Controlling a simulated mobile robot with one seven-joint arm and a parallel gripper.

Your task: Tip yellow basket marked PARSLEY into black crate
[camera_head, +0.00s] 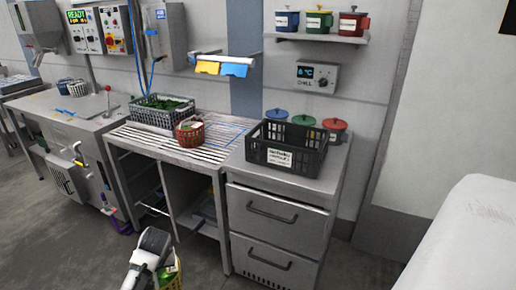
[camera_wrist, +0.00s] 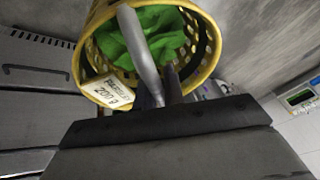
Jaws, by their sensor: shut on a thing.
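A yellow basket (camera_wrist: 88,62) with green leaves (camera_wrist: 155,38) inside and a white label (camera_wrist: 108,93) fills the top of the wrist view. The label's number shows, but its name is too small to read surely. My gripper (camera_wrist: 165,95) is shut on the basket. In the head view my gripper (camera_head: 158,262) is low at the bottom, with part of the yellow basket (camera_head: 172,278) beside it. The black crate (camera_head: 306,161), with a white label on its front, stands on the right counter, above and right of my gripper. Its inside is mostly hidden.
A red basket (camera_head: 180,137) and a grey crate of greens (camera_head: 139,116) stand on the slatted counter left of the black crate. Several lidded pots (camera_head: 334,124) stand behind the black crate. The floor (camera_head: 90,258) before the counters is clear.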

